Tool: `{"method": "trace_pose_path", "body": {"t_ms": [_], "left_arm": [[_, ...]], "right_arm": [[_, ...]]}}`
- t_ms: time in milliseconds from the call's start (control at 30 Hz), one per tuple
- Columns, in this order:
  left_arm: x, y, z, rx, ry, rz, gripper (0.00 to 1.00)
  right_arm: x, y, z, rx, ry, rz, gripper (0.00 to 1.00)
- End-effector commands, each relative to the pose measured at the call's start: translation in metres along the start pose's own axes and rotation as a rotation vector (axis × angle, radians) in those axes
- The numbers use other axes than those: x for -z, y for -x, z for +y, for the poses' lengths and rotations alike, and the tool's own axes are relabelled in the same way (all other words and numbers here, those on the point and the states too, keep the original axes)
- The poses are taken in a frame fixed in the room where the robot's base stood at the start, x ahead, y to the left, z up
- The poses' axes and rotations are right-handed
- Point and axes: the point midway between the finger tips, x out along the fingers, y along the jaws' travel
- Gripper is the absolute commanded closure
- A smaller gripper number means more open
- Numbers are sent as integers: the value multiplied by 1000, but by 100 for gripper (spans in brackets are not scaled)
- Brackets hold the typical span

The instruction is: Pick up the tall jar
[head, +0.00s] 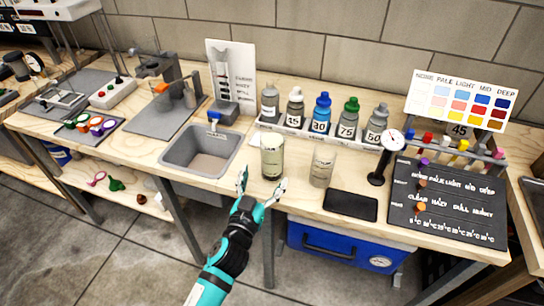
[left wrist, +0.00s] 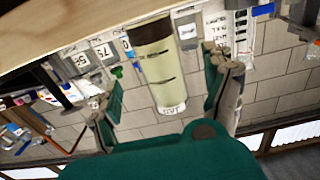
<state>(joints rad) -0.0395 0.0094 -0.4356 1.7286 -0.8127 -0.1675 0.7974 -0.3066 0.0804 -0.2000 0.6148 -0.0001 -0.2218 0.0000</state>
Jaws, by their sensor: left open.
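The tall jar (head: 272,157) is a clear cylinder with greenish-yellow contents. It stands upright near the front edge of the wooden bench, just right of the sink. My left gripper (head: 263,183) is open at the bench's front edge, with its fingers spread toward the jar and nothing held. In the left wrist view, which is turned over, the jar (left wrist: 153,65) shows between the two open fingers, with dark marks and a label. I cannot tell there whether the fingers reach around it. My right gripper is not in view.
A second beige jar (head: 322,166) stands close on the right. Behind is a rack of numbered bottles (head: 321,114). A sink (head: 202,152) lies to the left. A gauge on a stand (head: 386,157), a black pad (head: 350,205) and a dark board (head: 450,200) are on the right.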

Motion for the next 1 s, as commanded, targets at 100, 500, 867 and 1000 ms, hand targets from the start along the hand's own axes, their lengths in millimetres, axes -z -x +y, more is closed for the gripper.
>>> {"method": "trace_pose_path", "body": {"t_ms": [100,500,867,1000], "left_arm": [[0,-14,0,0,0,0,16],[1,-58,2,0,0,0,16],[0,-72,2,0,1,-1,16],[0,-71,2,0,0,-1,32]], "right_arm": [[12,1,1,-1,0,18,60],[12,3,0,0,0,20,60],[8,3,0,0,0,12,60],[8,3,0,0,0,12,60]]}}
